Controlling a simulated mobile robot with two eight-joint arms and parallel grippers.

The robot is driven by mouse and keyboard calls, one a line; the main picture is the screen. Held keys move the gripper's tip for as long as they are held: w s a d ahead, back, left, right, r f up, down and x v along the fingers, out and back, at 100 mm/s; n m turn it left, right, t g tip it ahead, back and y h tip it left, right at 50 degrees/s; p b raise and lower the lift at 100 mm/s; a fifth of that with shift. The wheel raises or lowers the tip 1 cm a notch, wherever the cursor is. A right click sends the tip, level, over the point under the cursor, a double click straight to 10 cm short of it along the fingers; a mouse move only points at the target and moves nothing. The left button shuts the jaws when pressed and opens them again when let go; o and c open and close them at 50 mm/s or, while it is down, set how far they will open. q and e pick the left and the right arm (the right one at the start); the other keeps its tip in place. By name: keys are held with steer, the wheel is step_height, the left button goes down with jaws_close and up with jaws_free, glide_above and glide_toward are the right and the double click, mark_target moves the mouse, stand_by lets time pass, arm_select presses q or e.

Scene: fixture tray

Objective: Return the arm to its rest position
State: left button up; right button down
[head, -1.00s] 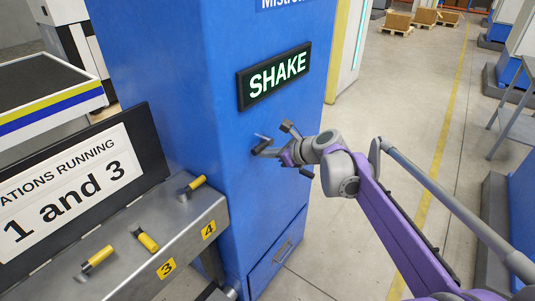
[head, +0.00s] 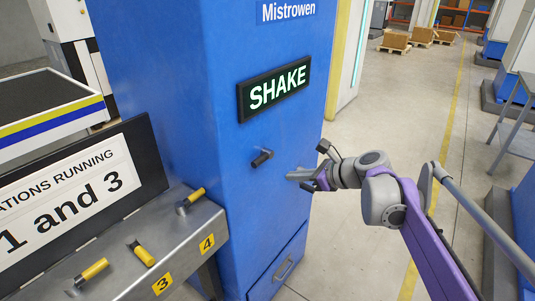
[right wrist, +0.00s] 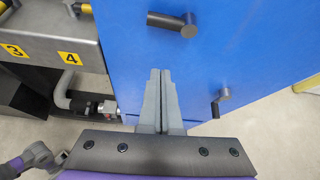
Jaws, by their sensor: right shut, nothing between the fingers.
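My right arm, purple and grey, comes in from the right in the head view. Its right gripper (head: 290,176) is shut and empty, a short way to the right of the black handle (head: 261,159) on the blue cabinet (head: 190,80). The right wrist view shows the two grey fingers (right wrist: 160,75) pressed together, pointing toward the blue front. The handle also shows there (right wrist: 174,23), beyond the fingertips and apart from them. My left gripper is in neither view.
A lit SHAKE sign (head: 275,90) is on the cabinet, with a drawer handle (head: 283,268) below. A grey bench (head: 125,258) with several yellow-gripped levers and a board (head: 70,195) reading "1 and 3" stand at left. Open floor (head: 390,110) lies behind the arm.

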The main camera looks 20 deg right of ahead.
steer(key=s+a+f+n+g+h+p, duration=0.1)
steer(key=s+a+f+n+g, duration=0.15)
steer(key=s+n, duration=0.35)
steer(key=s+a+f+n+g+h+p, duration=0.1)
steer(key=s+a+f+n, duration=0.35)
steer(key=s, duration=0.25)
steer(key=s+d+f+n+h+p, duration=0.1)
steer(key=s+f+n+h, duration=0.1)
steer(key=s+f+n, duration=0.2)
steer(key=s+d+f+n+g+h+p, duration=0.1)
steer(key=s+f+n, duration=0.4)
steer(key=s+n, duration=0.6)
steer(key=shift+n+h+p, duration=0.35)
steer(key=shift+n+h, duration=0.55)
steer(key=shift+n, duration=0.15)
